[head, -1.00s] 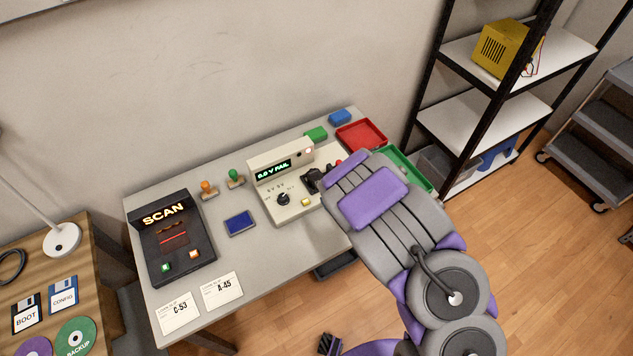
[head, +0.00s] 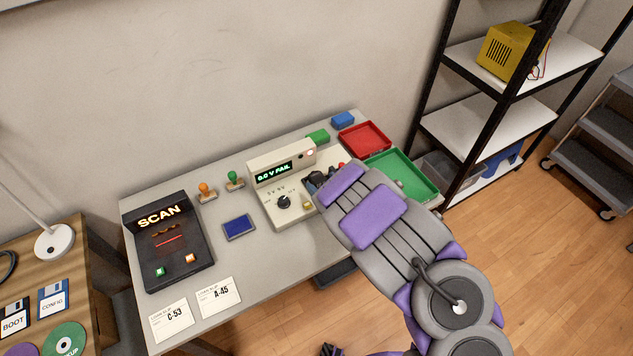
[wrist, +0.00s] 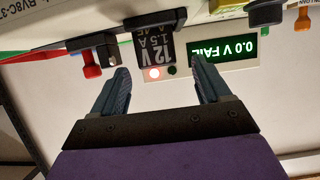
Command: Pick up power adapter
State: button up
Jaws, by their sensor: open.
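The power adapter (wrist: 155,50) is a dark block with a white "12V 1.5A" label. It shows upside down in the wrist view, at the tester (wrist: 225,68) with the lit "0.0 V FAIL" display. My gripper (wrist: 163,76) is open, its two blue-grey fingers pointing toward the adapter, one on each side of it in the picture. I cannot tell whether the fingertips reach past it; no grip shows.
A red tray (head: 364,140) and a green tray (head: 412,178) lie right of the tester. A black SCAN unit (head: 165,250), two stamps, a blue pad (head: 239,227) and label cards are on the left. A red knob (wrist: 91,66) sits close to one finger.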

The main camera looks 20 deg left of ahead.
aim_at(319, 178)
jog(key=shift+b+x, duration=1.05)
jog(key=shift+x, duration=1.5)
jog(key=shift+d, duration=0.1)
jog(key=shift+r, duration=0.1)
jog(key=c, duration=1.2)
